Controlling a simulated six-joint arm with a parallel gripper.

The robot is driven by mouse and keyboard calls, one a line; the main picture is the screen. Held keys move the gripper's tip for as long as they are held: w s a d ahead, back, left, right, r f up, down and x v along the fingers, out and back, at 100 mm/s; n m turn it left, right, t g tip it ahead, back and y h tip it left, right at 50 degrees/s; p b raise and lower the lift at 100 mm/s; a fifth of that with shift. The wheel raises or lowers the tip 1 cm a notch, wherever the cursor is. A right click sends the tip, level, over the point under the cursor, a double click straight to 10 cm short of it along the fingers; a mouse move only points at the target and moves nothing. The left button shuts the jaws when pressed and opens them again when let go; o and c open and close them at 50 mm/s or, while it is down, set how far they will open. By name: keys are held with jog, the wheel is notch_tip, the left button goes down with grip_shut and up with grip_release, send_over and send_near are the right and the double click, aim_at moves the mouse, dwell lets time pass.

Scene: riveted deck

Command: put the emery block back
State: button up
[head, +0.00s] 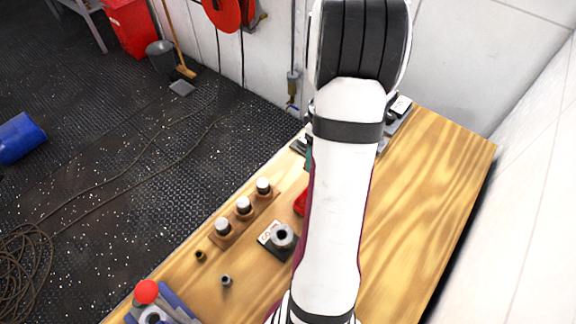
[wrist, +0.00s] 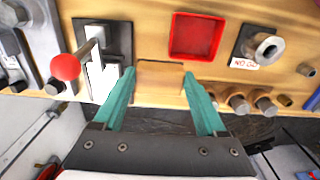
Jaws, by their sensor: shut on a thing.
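My gripper (wrist: 158,82) has teal fingers and is shut on a tan block, which I take to be the emery block (wrist: 160,78). The block spans the gap between the fingertips, by the bench's edge in the wrist view. I cannot tell whether it touches the bench top. In the head view my arm hides the block and most of the gripper; only a teal sliver shows. A red square tray (wrist: 197,36) looks empty in the wrist view, right of and above the fingertips; part of it (head: 300,203) shows beside my arm in the head view.
A red-knobbed lever (wrist: 66,67) on a grey plate stands close left of my gripper in the wrist view. A ring gauge (wrist: 263,47) and several metal plugs (wrist: 265,104) are to the right. The bench's right side (head: 430,190) is bare wood in the head view.

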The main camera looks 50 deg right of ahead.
jog(key=w+f, duration=0.1)
jog(key=w, duration=0.1)
jog(key=w+a+f, duration=0.1)
jog(key=w+f, duration=0.1)
jog(key=w, duration=0.1)
jog(key=w+f, duration=0.1)
jog(key=w, duration=0.1)
jog(key=shift+w+a+f, duration=0.25)
jog(key=shift+a+f, duration=0.1)
jog(key=shift+f, duration=1.95)
jog(key=o, duration=1.4)
jog(key=shift+f, duration=0.1)
notch_tip(320, 180, up, 12)
jog(key=a+r+m, duration=0.1)
jog(key=a+r, duration=0.5)
jog(key=a, duration=0.6)
jog(key=s+a+m, duration=0.1)
jog(key=s+a, duration=0.4)
jog(key=a, duration=0.2)
jog(key=s+a+r+m+y, duration=0.1)
jog(key=s+a+m, duration=0.1)
jog(key=s+a, duration=0.2)
jog(key=s+a+r+m, duration=0.1)
jog(key=s+a, duration=0.4)
jog(key=a, duration=0.5)
jog(key=shift+s+r+m+y, duration=0.15)
jog(key=shift+s+m+y, duration=0.15)
jog(key=shift+s+y, duration=0.1)
